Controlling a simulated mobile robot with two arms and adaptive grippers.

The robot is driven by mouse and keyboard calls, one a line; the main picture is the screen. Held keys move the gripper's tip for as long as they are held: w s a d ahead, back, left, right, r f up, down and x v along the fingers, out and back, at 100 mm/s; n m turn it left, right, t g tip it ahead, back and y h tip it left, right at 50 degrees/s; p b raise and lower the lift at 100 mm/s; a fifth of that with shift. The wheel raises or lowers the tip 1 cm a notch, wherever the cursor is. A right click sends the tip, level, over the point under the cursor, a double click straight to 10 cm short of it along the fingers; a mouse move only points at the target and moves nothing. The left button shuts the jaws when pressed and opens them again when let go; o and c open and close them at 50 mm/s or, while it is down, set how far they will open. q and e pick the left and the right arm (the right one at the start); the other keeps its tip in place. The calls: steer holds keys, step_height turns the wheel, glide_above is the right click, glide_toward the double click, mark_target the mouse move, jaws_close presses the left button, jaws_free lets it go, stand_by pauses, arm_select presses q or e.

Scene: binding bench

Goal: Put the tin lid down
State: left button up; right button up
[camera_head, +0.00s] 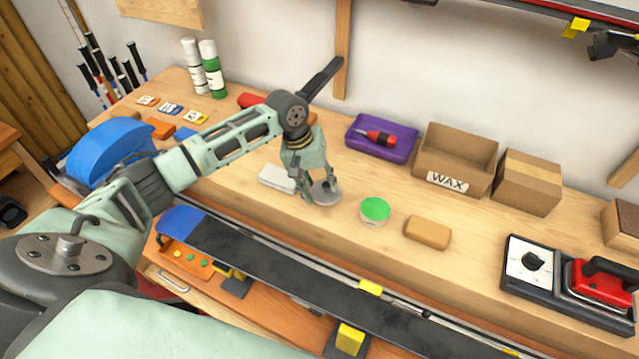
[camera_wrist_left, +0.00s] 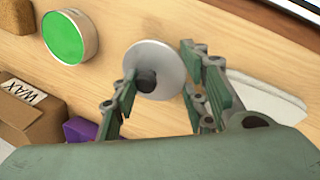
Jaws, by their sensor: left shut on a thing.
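The tin lid is a round silver disc with a dark knob (camera_head: 326,191); it also shows in the left wrist view (camera_wrist_left: 164,60). My left gripper (camera_head: 319,188) is shut on the lid, with its fingers on either side of it in the left wrist view. The lid is over the wooden bench, and I cannot tell whether it touches the top. The open round tin with green contents (camera_head: 375,211) stands just right of the lid, apart from it. My right gripper is not in view.
A white block (camera_head: 277,178) lies left of the gripper, and a tan block (camera_head: 428,232) lies right of the tin. Behind are a purple tray (camera_head: 381,139) and a WAX box (camera_head: 456,160). A long dark ski or board (camera_head: 330,280) runs along the bench front.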

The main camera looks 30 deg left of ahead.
arm_select(q)
steer(key=shift+f, duration=0.6)
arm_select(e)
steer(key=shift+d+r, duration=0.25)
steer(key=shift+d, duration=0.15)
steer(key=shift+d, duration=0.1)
arm_select(q)
steer(key=shift+f, duration=0.2)
steer(key=shift+s+f, duration=0.2)
steer(key=shift+f, duration=0.2)
steer(key=o, duration=0.9)
steer(key=shift+w+f, duration=0.1)
steer(key=shift+f, duration=0.1)
steer(key=shift+o, duration=0.2)
steer(key=shift+r, duration=0.1)
